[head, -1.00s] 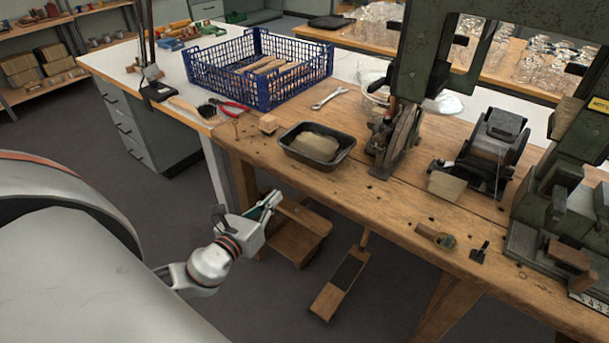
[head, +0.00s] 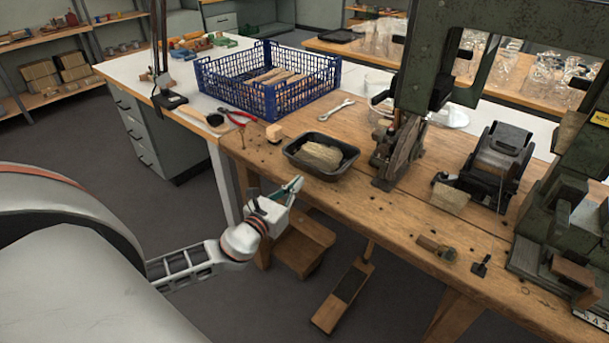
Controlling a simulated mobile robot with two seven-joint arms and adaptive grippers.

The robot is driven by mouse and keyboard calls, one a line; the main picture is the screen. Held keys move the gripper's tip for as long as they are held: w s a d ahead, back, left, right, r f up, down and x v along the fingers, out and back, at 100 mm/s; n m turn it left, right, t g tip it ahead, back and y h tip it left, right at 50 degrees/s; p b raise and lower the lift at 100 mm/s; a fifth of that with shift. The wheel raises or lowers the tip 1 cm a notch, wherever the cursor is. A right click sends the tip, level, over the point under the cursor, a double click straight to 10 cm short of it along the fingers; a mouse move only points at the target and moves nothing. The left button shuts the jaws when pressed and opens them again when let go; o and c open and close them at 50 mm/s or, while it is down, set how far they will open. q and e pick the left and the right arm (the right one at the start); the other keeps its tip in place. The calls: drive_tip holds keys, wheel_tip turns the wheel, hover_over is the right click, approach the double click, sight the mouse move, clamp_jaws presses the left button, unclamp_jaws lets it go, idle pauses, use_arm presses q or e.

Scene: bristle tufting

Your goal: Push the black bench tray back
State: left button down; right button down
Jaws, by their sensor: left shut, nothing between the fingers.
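The black bench tray (head: 328,172) sits on the wooden workbench (head: 390,215) near its front edge, with a tan bundle (head: 321,156) lying in it. My left gripper (head: 292,186) is shut and empty. In the picture it shows just below and left of the tray's near side, at the bench's front edge. A small gap shows between the fingertips and the tray; I cannot tell their exact distance in depth. My right gripper is not in view.
A blue crate (head: 268,101) stands behind the tray. A small wooden block (head: 274,133) is at its left, and a wrench (head: 336,110) lies behind it. A green-grey machine with a metal mechanism (head: 398,150) stands close at its right. Red-handled pliers (head: 238,117) lie further left.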

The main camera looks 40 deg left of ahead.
sight(310, 169)
use_arm(q)
drive_tip(key=shift+w+a, duration=0.15)
drive_tip(key=shift+w, duration=2.2)
